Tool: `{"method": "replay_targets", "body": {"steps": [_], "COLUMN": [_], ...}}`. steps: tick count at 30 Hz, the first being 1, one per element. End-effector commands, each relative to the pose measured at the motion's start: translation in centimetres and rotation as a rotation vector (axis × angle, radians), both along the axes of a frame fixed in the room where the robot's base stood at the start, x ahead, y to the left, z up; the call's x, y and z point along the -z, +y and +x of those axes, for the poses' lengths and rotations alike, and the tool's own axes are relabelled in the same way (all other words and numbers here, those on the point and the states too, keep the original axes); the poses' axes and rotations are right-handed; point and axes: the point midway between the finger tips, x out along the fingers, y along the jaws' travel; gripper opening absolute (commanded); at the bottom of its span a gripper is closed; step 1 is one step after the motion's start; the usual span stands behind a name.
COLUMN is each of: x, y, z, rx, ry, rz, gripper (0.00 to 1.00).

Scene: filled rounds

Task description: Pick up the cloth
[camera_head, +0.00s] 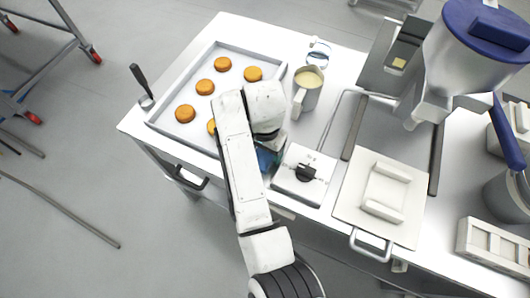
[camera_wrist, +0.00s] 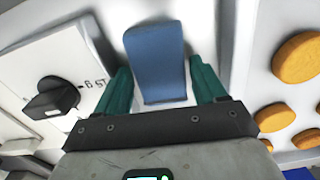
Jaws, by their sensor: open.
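The blue cloth (camera_wrist: 157,52) lies on the white worktop in the wrist view, a folded flat strip. My gripper (camera_wrist: 161,72) is open, with its green fingers on either side of the cloth. Whether the fingers touch it cannot be told. In the head view the cloth (camera_head: 264,158) shows only as a small blue patch beside my arm, which hides most of it and my gripper.
A tray (camera_head: 158,122) with several orange rounds is left of the cloth in the head view. A white box with a black knob (camera_head: 306,172) stands close on the right. A jug (camera_head: 306,91) of pale liquid stands behind. A machine with a blue-topped hopper (camera_head: 455,65) stands farther right.

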Motion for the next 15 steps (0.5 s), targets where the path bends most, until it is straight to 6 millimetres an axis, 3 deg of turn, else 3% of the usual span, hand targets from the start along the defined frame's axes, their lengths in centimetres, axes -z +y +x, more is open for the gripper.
{"method": "replay_targets", "body": {"steps": [4, 15], "x": [-0.01, -0.05], "y": [0.00, -0.01], "z": [0.01, 0.02], "rx": [0.000, 0.000], "ry": [0.000, 0.000], "rz": [0.000, 0.001], "gripper": [0.69, 0.34]}}
